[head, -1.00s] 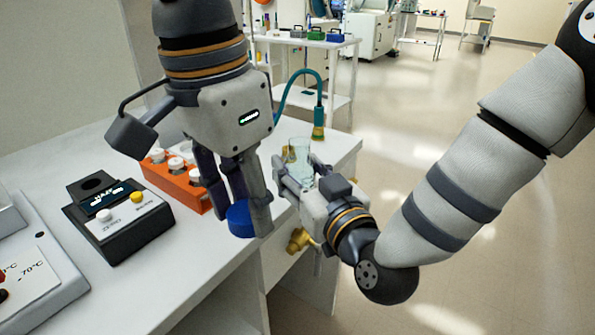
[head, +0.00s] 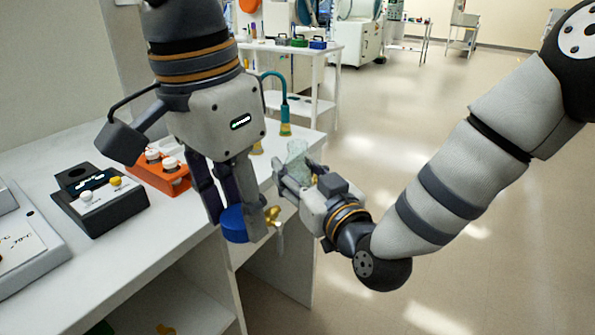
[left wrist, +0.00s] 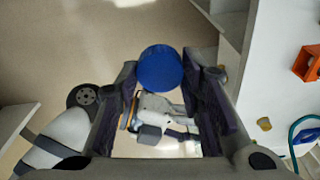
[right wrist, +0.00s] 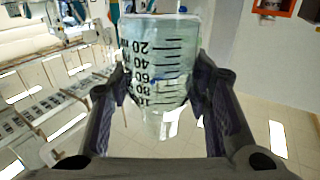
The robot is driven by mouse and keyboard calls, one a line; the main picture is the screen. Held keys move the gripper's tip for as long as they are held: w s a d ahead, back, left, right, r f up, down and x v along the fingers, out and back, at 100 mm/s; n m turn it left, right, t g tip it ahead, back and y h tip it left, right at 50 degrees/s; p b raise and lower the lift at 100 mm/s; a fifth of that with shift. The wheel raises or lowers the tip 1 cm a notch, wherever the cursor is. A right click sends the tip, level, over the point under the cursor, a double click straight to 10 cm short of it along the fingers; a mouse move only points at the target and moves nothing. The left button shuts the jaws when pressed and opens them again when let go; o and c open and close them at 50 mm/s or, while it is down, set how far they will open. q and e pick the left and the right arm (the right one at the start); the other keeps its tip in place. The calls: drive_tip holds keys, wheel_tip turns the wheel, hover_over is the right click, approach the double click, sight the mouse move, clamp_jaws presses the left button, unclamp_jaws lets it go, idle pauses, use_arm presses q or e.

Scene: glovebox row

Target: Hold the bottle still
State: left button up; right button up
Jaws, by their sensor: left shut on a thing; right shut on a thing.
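My left gripper (head: 235,222) points down at the bench's front edge and is shut on a round blue cap (head: 232,224). In the left wrist view the cap (left wrist: 161,67) sits between the fingertips. My right gripper (head: 296,182) is shut on a clear bottle (head: 298,158), just right of the left gripper. In the right wrist view the bottle (right wrist: 158,62) shows black graduation marks, with a finger on each side and its narrower part lower in the picture. In the head view the bottle looks slightly tilted; its lower part is hidden by the gripper. Cap and bottle are apart.
On the white bench (head: 150,235) stand a dark control box (head: 98,200) and an orange rack (head: 150,178) with white-capped items. A teal hose fixture (head: 284,112) and a brass valve (head: 272,215) are near the bench edge. Floor to the right is open.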

use_arm(q)
drive_tip(key=shift+s+d, duration=0.2)
drive_tip(key=shift+s, duration=0.05)
use_arm(e)
drive_tip(key=shift+s+d, duration=0.15)
drive_tip(key=shift+d, duration=0.05)
